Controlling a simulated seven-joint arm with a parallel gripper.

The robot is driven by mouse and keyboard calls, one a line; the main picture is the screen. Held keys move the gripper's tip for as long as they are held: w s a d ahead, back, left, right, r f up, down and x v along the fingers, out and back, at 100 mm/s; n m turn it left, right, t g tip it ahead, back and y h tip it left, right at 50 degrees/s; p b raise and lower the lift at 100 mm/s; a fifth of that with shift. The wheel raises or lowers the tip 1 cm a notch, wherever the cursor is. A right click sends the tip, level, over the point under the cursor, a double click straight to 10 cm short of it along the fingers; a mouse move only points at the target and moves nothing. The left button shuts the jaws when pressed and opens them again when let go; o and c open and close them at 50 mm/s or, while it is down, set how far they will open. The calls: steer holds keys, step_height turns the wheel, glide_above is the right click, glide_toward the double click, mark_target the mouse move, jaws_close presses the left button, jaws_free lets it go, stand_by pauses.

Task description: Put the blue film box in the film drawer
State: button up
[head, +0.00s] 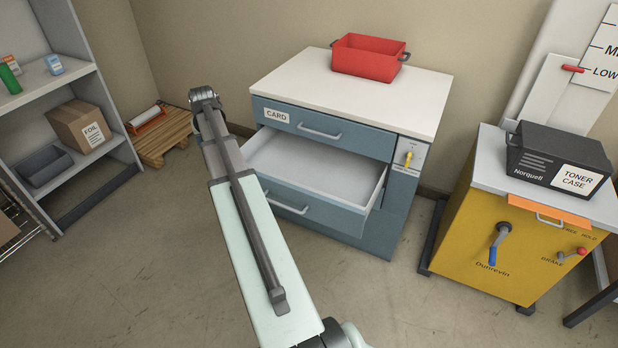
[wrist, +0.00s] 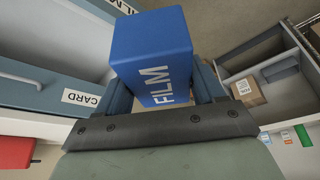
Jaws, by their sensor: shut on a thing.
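The blue film box (wrist: 152,58) is between the two fingers of my gripper (wrist: 163,88) in the wrist view, its white FILM lettering facing the camera. My gripper is shut on it. In the head view my arm hides the box and fingers. The film drawer (head: 312,160) is pulled out below the shut CARD drawer (head: 325,128) of the blue cabinet, and its visible inside is empty. In the wrist view the open drawer (wrist: 68,38) lies left of the box, with part of a FILM label at the top edge. I cannot tell the box's height over it.
A red bin (head: 368,58) stands on the cabinet top. A yellow machine (head: 520,245) with a black toner case (head: 556,158) stands at right. Shelves (head: 45,75) with a foil carton (head: 85,127) and a pallet (head: 162,140) are at left. Floor in front is clear.

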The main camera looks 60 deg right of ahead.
steer(key=w+a+f+n+y, duration=0.1)
steer(key=w+a+n, duration=0.15)
steer(key=a, duration=1.25)
steer(key=w+a+f+n+t+y, duration=0.1)
steer(key=w+a+f+n, duration=0.15)
steer(key=a, duration=1.25)
steer(key=w+a+f+n+y, duration=0.1)
steer(key=w+a+n, duration=0.15)
steer(key=a, duration=1.25)
steer(key=s+d+f+m+h, duration=0.1)
steer(key=s+d+m+h, duration=0.15)
steer(key=d, duration=1.55)
steer(key=n+y, duration=0.2)
steer(key=n, duration=0.1)
glide_above(320, 185)
steer(key=s, duration=0.2)
step_height(320, 185, down, 14)
steer(key=f, duration=0.1)
steer(key=shift+s+f, duration=0.1)
steer(key=shift+f, duration=4.15)
